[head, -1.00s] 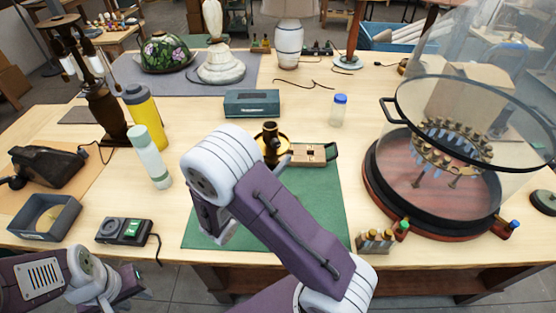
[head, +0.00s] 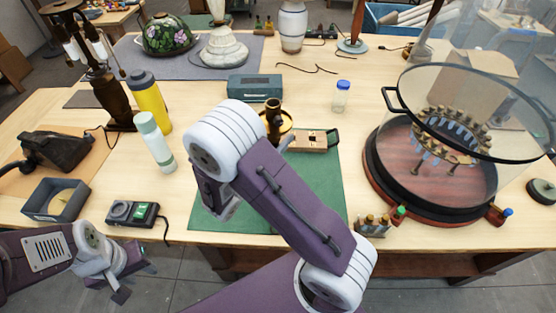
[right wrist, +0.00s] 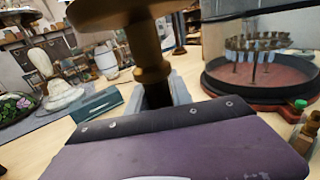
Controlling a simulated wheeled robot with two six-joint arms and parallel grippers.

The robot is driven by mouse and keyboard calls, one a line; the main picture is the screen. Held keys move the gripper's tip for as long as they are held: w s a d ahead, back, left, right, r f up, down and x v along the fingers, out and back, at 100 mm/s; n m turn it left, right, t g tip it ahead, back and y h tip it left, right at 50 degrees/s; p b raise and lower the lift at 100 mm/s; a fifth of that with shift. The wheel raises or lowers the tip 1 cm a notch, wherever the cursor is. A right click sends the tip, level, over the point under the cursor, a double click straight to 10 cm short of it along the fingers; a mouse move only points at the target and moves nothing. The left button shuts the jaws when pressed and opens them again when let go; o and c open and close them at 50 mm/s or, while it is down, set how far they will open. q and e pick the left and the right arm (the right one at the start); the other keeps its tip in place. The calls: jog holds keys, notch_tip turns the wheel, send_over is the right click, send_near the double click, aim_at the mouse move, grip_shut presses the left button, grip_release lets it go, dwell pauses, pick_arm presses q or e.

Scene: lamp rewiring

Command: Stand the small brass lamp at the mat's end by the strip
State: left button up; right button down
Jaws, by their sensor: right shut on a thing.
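The small brass lamp (head: 274,107) is near the far end of the green mat (head: 318,195), left of the strip (head: 312,140), a pale block with a dark handle-like end. My right gripper (right wrist: 158,95) is shut on the lamp's stem; in the head view my own arm hides it. In the right wrist view the lamp (right wrist: 150,58) fills the upper middle, with a broad disc at the top. Whether its lower end touches the mat is hidden. My left gripper (head: 126,282) hangs in front of the bench's left front edge, apart from the lamp; its jaw gap is unclear.
A teal box (head: 254,88) and a blue-capped jar (head: 341,97) stand behind the mat. A large round glass-lidded fixture (head: 440,165) stands right, with small bottles (head: 372,226) nearby. A green-white bottle (head: 154,142) and a meter (head: 132,214) are left. The mat's near right part is clear.

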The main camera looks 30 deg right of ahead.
jog(key=shift+r, duration=0.1)
jog(key=shift+w+a, duration=0.4)
jog(key=shift+a, duration=0.25)
jog(key=w+a, duration=0.4)
jog(key=a, duration=0.4)
jog(key=w+a, duration=0.5)
jog(key=a, duration=0.2)
jog(key=shift+w+a, duration=0.3)
jog(key=shift+a, duration=0.1)
dwell(0.5)
dwell(0.5)
